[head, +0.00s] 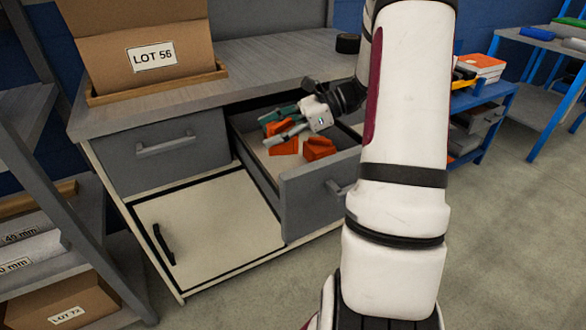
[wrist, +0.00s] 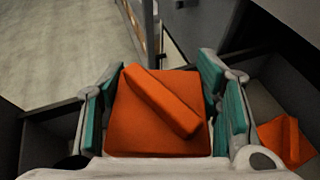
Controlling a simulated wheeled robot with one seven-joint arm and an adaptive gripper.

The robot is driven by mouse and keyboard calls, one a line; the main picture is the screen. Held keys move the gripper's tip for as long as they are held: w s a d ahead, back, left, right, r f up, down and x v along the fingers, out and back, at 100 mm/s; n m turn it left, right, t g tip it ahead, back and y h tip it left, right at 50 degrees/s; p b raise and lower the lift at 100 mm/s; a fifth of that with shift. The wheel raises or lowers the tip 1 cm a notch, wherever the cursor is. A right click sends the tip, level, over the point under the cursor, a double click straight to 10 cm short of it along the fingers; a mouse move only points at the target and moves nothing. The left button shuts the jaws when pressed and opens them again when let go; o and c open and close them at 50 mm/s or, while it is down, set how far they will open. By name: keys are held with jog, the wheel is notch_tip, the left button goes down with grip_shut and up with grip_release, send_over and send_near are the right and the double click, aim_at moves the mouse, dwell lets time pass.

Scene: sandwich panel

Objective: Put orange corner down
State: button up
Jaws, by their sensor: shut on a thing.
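My gripper (head: 275,129) is inside the open drawer (head: 312,205) in the head view, its teal-padded fingers on either side of an orange corner (head: 273,127). In the wrist view this orange corner (wrist: 150,123), a flat plate with a raised bar across it, sits between the two finger pairs (wrist: 160,105). The gripper is shut on it. Another orange corner (head: 319,148) lies in the drawer to the right, and orange also shows just below the fingers. The wrist view has a loose orange corner (wrist: 287,140) at the right. Contact between the held corner and the drawer floor cannot be told.
A cardboard box (head: 140,40) marked LOT 56 stands in a shallow tray on the worktop (head: 265,62) above. A closed drawer (head: 160,150) is at the left. A dark roll (head: 347,43) sits at the worktop's back. The drawer walls rise close around my gripper.

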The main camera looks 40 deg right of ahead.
jog(key=shift+s+d+f, duration=0.15)
jog(key=shift+d+f, duration=0.05)
jog(key=shift+d, duration=0.05)
jog(key=shift+f+b, duration=0.3)
notch_tip(320, 180, down, 9)
jog(key=b, duration=0.3)
jog(key=shift+f, duration=0.1)
jog(key=o, duration=1.1)
jog(key=shift+o, duration=0.2)
